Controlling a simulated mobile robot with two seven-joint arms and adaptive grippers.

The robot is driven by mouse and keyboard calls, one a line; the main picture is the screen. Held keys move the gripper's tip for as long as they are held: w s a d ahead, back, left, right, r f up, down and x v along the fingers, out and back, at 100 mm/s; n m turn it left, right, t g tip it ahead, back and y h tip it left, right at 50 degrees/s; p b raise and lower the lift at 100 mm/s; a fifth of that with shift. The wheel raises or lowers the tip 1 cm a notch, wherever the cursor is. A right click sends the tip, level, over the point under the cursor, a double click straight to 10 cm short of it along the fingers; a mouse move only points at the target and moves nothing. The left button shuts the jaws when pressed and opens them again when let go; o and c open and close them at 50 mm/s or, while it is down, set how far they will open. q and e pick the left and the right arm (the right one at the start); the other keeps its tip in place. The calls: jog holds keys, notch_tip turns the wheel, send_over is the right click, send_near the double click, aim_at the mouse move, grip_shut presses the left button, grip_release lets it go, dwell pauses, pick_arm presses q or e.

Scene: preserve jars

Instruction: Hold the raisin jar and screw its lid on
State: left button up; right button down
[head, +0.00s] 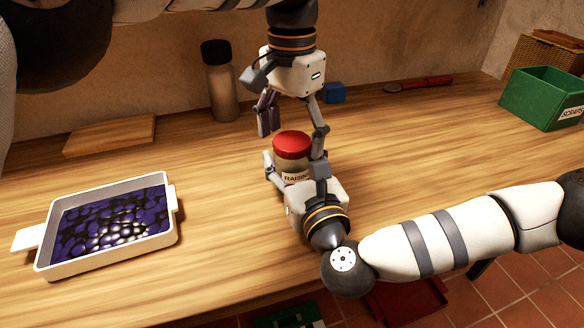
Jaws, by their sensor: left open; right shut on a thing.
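The raisin jar (291,166), glass with a "RAISIN" label partly in view, stands upright on the wooden table. A red lid (292,141) sits level on its mouth; I cannot tell how tightly it is seated. My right gripper (294,170) reaches in from the front right and is shut on the jar's body, one finger on each side. My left gripper (292,135) points down from above, open, with its fingers spread to the left and right of the lid. Its right finger overlaps the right gripper's finger in the picture, so any contact with the lid is unclear.
A white tray of dark purple fruit (38,262) is at the left, with a wooden board (110,135) behind it. A green scraps bin (535,100) is far right.

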pick_arm(q)
notch_tip(320, 180, up, 8)
jog(key=shift+f, duration=0.25)
pick_arm(e)
jog(key=shift+c, duration=2.3)
grip_release()
jog(key=v, duration=1.2)
pick_arm(q)
jog(key=shift+f, duration=0.1)
